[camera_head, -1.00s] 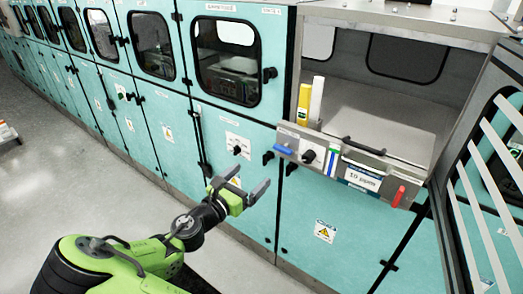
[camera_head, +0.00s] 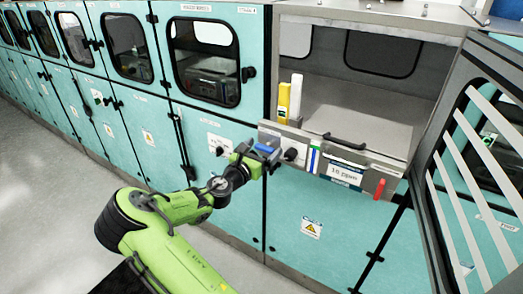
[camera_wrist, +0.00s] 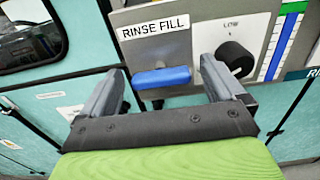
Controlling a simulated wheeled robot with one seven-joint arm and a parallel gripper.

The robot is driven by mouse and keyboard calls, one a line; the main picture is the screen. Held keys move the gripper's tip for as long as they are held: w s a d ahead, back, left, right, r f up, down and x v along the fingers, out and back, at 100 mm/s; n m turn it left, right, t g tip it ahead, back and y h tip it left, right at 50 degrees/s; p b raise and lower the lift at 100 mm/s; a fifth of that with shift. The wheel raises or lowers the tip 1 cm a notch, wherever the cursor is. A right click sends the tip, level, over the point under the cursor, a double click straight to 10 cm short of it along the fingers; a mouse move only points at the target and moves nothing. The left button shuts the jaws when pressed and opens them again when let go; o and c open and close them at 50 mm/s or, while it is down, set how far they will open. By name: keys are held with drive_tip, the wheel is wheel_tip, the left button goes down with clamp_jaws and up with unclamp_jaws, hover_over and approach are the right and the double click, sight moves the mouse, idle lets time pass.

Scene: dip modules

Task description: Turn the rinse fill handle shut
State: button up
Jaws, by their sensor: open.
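The rinse fill handle is a blue lever (camera_wrist: 162,77) on a grey metal panel, under a label reading "RINSE FILL". It lies roughly level in the wrist view. It also shows in the head view (camera_head: 268,148), partly behind the fingers. My gripper (camera_wrist: 168,88) is open, with one grey finger to each side of the blue handle and a gap between each finger and the handle. In the head view my gripper (camera_head: 258,154) is at the left end of the panel. Whether a finger touches the handle cannot be told.
A black knob (camera_wrist: 236,60) marked "LOW" sits close to the right finger. A blue-green gauge strip (camera_head: 314,159), a "15 ppm" display (camera_head: 345,174) and a red handle (camera_head: 380,188) are farther right. An open slatted door (camera_head: 475,170) stands at the far right.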

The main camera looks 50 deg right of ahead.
drive_tip(key=c, duration=1)
drive_tip(key=shift+c, duration=0.2)
drive_tip(key=m+b, duration=0.1)
drive_tip(key=m, duration=0.3)
drive_tip(key=shift+s+f+m, duration=0.1)
drive_tip(key=shift+m, duration=0.2)
drive_tip(key=m+b, duration=0.2)
drive_tip(key=m, duration=0.2)
drive_tip(key=shift+s+f+m, duration=0.1)
drive_tip(key=shift+f+m, duration=0.05)
drive_tip(key=shift+m, duration=0.15)
drive_tip(key=m+b, duration=0.3)
drive_tip(key=m, duration=0.1)
drive_tip(key=shift+f+m+b, duration=0.1)
drive_tip(key=shift+m+b, duration=0.2)
drive_tip(key=shift+b, duration=0.1)
drive_tip(key=shift+m+b, duration=1.65)
drive_tip(key=shift+m, duration=0.45)
